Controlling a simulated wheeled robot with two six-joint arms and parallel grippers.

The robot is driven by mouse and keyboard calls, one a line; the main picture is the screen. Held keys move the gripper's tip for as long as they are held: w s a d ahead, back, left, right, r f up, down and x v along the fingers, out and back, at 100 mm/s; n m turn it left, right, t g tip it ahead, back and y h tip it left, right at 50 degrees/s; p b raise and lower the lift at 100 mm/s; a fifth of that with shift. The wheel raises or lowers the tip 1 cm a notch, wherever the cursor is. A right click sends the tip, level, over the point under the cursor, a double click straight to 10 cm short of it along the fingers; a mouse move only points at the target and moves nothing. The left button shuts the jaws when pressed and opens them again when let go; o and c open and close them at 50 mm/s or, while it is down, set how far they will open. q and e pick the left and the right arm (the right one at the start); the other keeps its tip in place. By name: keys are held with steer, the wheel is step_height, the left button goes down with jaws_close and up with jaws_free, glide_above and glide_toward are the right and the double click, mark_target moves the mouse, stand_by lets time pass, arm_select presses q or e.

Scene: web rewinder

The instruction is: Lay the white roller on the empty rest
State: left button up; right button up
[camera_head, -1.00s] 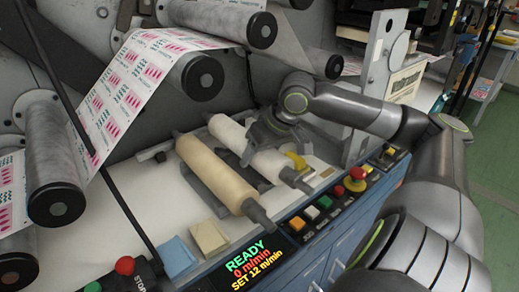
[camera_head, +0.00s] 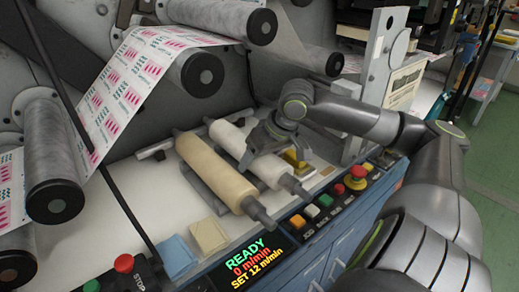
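The white roller (camera_head: 270,171) lies alongside the tan roller (camera_head: 215,172), to its right and roughly parallel, with a grey shaft end at the near right. My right gripper (camera_head: 252,152) comes down over the middle of the white roller and appears shut on it, though the fingertips are partly hidden. A dark rest (camera_head: 236,165) shows in the gap between the two rollers, at and below the white roller. I cannot tell whether the white roller touches it. The tan roller sits on its own dark supports. My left gripper is not in view.
The control panel with several buttons and a red knob (camera_head: 355,178) runs along the front right edge. Blue (camera_head: 177,256) and tan (camera_head: 209,236) pads lie at the front left. A yellow object (camera_head: 296,160) lies right of the white roller. Large web rollers (camera_head: 203,73) overhang behind.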

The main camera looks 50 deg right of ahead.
steer(key=o, duration=0.3)
steer(key=shift+f, duration=0.1)
steer(key=shift+p+v, duration=0.35)
steer(key=shift+v, duration=0.5)
steer(key=shift+p+v, duration=0.35)
steer(key=shift+v, duration=0.45)
steer(key=shift+s+d+r+p, duration=0.15)
steer(key=shift+s+r+p, duration=0.05)
steer(key=shift+r+p, duration=0.4)
steer(key=p+v, duration=0.1)
steer(key=p, duration=0.1)
steer(key=shift+s+r+p, duration=0.2)
steer(key=shift+r+p, duration=0.15)
arm_select(q)
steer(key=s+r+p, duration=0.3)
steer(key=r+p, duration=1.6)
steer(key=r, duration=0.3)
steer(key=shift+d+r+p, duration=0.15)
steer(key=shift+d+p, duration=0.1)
steer(key=shift+p, duration=0.1)
arm_select(e)
steer(key=v, duration=1.1)
steer(key=shift+r, duration=0.1)
